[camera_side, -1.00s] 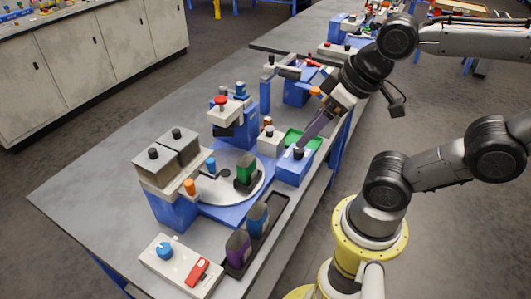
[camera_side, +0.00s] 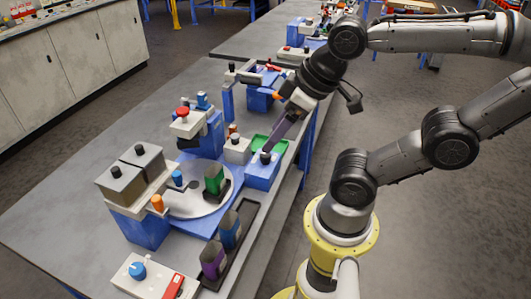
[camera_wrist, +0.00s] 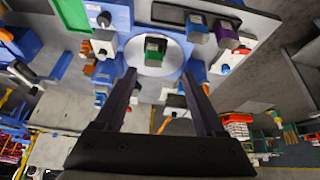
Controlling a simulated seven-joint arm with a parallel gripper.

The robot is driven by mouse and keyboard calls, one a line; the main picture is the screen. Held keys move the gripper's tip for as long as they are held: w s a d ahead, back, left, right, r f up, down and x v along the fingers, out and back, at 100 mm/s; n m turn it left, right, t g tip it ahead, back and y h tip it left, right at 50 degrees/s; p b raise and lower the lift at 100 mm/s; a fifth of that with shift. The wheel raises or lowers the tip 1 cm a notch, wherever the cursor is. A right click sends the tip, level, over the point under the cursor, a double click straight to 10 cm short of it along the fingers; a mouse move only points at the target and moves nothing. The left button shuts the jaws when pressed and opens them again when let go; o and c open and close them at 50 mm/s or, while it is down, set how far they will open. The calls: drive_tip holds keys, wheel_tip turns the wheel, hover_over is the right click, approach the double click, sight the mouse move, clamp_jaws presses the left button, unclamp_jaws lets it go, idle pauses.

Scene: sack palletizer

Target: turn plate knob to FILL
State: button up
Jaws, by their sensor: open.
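A round pale plate (camera_side: 196,203) lies on a blue base, with a green-fronted container (camera_side: 214,181) on it. Around it I see a black knob (camera_side: 265,157) on a blue block, an orange knob (camera_side: 157,203) at the plate's left edge, and a blue knob (camera_side: 137,271) on a white panel. No label is readable, so I cannot tell which is the plate knob. My gripper (camera_wrist: 159,73) is open and empty. In the side view its dark fingers slant down close to the black knob; contact cannot be told. In the wrist view the plate (camera_wrist: 173,62) shows beyond the fingertips.
A dark tray (camera_side: 240,240) with blue and purple containers runs along the bench's front edge. Grey boxes (camera_side: 120,185) stand left of the plate, and a red-topped blue unit (camera_side: 203,130) behind it. A green tray (camera_side: 272,145) lies near the fingers. The bench's left side is bare.

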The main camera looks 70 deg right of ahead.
drive_tip(key=n, duration=0.1)
drive_tip(key=n+g, duration=0.5)
drive_tip(key=g, duration=0.1)
hover_over(266, 158)
drive_tip(key=d, duration=0.2)
wheel_tip(266, 158, down, 6)
drive_tip(key=f, duration=1.3)
drive_tip(key=shift+w+a+f, duration=0.2)
drive_tip(key=shift+w+a, duration=0.05)
drive_tip(key=shift+w, duration=0.1)
drive_tip(key=shift+c, duration=0.2)
clamp_jaws()
